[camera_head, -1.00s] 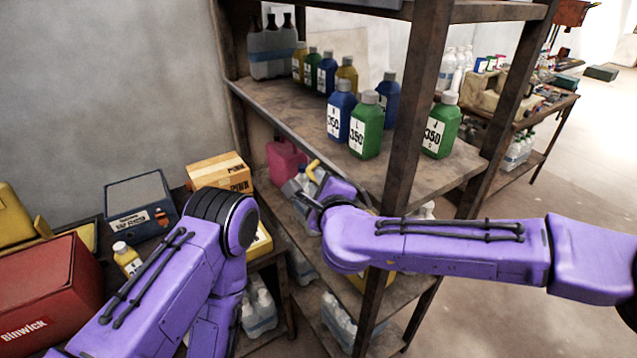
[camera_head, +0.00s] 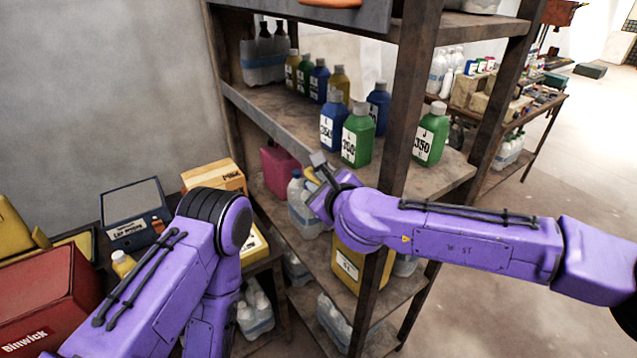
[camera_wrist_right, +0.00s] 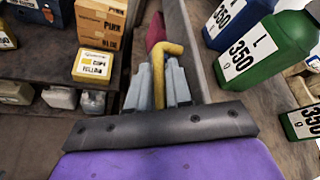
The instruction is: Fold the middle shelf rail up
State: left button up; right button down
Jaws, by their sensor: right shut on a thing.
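A bent yellow bar sits between the grey fingers of my right gripper (camera_wrist_right: 163,92) in the wrist view, and the fingers are shut on it. In the head view the right gripper (camera_head: 318,176) is at the front edge of the middle shelf (camera_head: 275,126), left of the front post. Little of the yellow bar shows there. A pale strip (camera_wrist_right: 203,48) runs along the shelf front in the wrist view; I take it for the shelf rail, but cannot tell how it joins the bar. My left arm comes in at lower left; its gripper is not visible.
Blue bottles (camera_head: 332,128) and green bottles (camera_head: 358,138) stand on the middle shelf close to the gripper. The dark front post (camera_head: 408,110) stands in front of the shelf. A pink jug (camera_head: 279,170) and a yellow container (camera_head: 350,265) are below. Boxes crowd the left bench.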

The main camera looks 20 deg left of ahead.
jog(key=c, duration=1.4)
grip_release()
jog(key=shift+d, duration=0.1)
jog(key=shift+s+d, duration=0.15)
jog(key=b+v, duration=0.3)
jog(key=v, duration=0.7)
